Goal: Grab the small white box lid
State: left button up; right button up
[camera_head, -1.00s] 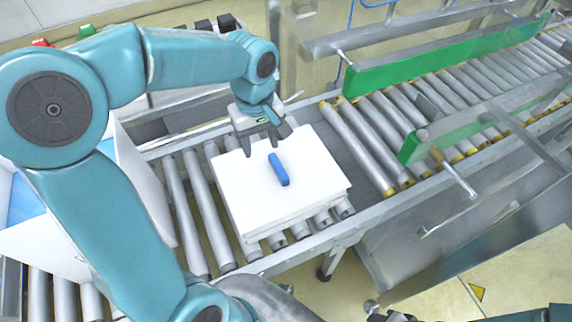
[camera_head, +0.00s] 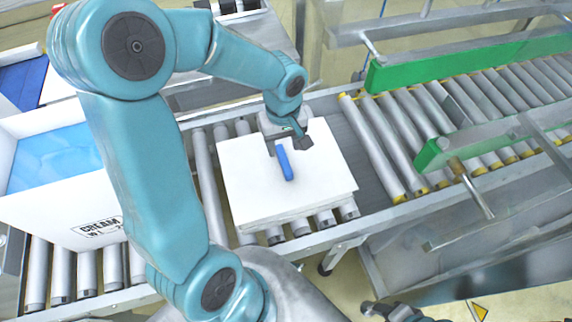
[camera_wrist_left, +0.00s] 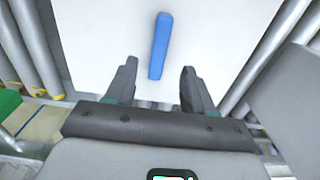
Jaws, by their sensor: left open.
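The white box lid (camera_head: 245,180) is a flat square sheet with a blue bar handle (camera_head: 285,165) near its middle. It lies on top of what looks like another white sheet on the rollers. My left gripper (camera_head: 288,146) is over the far part of the lid, at the far end of the handle. In the left wrist view the open fingers (camera_wrist_left: 158,75) stand either side of the line of the blue handle (camera_wrist_left: 160,45), with nothing between them touching. A dark part of what seems my right gripper (camera_head: 395,313) shows at the bottom edge.
A white box (camera_head: 30,205) with blue lining and printed "CREAM" stands on the rollers at left. A roller conveyor with green side guards (camera_head: 470,62) runs to the right. A metal rail edges the lid's near side.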

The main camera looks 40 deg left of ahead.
aim_at(284, 159)
pick_arm(q)
jog(key=shift+s+f, duration=0.25)
jog(key=shift+f, duration=0.4)
jog(key=f, duration=0.5)
jog(key=shift+w+f, duration=0.1)
jog(key=shift+w, duration=0.2)
grip_shut()
